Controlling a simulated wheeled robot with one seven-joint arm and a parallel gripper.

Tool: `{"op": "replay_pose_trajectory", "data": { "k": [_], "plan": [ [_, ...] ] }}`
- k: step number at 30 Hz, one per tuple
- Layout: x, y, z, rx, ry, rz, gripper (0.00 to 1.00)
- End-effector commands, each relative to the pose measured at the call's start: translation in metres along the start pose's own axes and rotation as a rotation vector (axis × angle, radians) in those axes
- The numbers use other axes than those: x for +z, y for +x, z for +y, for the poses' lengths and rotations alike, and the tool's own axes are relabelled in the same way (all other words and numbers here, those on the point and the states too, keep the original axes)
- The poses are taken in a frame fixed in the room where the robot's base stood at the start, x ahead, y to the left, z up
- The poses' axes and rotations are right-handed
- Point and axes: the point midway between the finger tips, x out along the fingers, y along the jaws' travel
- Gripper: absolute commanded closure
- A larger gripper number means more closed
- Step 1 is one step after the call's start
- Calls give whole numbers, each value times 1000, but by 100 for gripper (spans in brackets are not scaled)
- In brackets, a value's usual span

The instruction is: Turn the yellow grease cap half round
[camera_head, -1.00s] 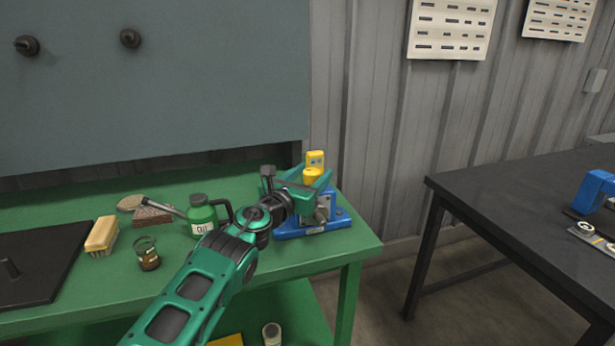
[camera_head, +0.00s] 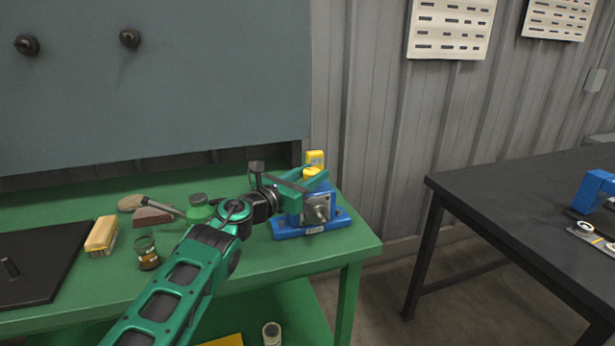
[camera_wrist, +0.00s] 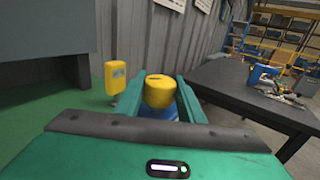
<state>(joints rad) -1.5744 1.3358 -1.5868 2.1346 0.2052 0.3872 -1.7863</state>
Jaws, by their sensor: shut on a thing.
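The yellow grease cap (camera_wrist: 159,92) is round, with a dark mark on its top. It sits on the blue rotor stand (camera_head: 310,226) at the right end of the green bench, and shows small in the head view (camera_head: 310,172), partly hidden by a finger. My gripper (camera_wrist: 160,100) is shut on the cap, one green finger on each side of it. In the head view my gripper (camera_head: 311,180) reaches over the stand from the left. A separate yellow tag-like piece (camera_wrist: 115,77) stands left of the fingers in the wrist view, behind the cap in the head view (camera_head: 315,157).
On the green bench (camera_head: 210,258) are a green oil can (camera_head: 199,207) partly behind my arm, a brush (camera_head: 102,234), a glass jar (camera_head: 147,252) and a dark plate (camera_head: 40,265). A dark table (camera_head: 520,200) stands to the right, past a gap.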

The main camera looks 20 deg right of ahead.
Motion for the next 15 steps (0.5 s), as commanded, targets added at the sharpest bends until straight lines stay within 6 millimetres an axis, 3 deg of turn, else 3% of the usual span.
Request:
{"op": "replay_pose_trajectory", "data": {
  "k": [15],
  "plan": [
    [2,3,4,-472,3,-7,87]
  ]
}}
